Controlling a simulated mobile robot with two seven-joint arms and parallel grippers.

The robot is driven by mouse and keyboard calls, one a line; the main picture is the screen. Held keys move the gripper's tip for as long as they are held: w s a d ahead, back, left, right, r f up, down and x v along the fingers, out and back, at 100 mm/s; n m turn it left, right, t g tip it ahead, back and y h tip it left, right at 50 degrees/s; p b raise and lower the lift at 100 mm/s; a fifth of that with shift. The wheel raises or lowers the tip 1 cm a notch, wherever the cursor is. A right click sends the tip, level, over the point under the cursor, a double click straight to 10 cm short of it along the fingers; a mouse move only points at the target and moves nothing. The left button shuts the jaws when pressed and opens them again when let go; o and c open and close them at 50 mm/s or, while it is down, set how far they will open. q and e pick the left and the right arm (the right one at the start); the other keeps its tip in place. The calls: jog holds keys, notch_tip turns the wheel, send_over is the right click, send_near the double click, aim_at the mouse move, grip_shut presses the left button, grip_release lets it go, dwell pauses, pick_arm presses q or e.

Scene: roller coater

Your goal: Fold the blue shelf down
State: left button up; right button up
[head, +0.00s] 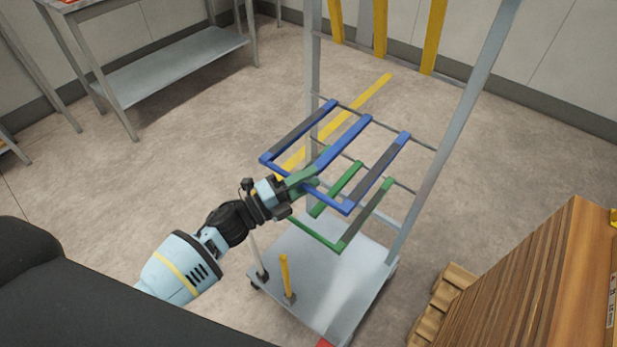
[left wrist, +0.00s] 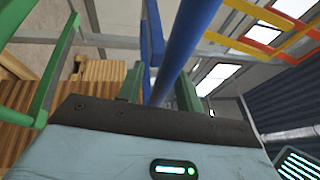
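The blue shelf (head: 387,157) is a frame of blue bars with dark grey sections, sticking out roughly level from the tall grey rack (head: 456,127) in the head view. My left gripper (head: 309,181) is at its front bar, which it partly hides. In the left wrist view a blue bar (left wrist: 186,38) runs down between the two green fingers of my left gripper (left wrist: 160,90), with gaps seeming to show on both sides. The fingers look open around the bar. My right gripper is not in view.
A green shelf (head: 363,218) sticks out just below the blue one. The rack's grey base plate (head: 325,265) carries a short yellow post (head: 286,275). A wooden stack (head: 530,280) stands at the lower right. A metal table (head: 180,68) is at the back left.

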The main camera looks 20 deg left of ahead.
pick_arm(q)
jog(key=shift+w+d, duration=0.2)
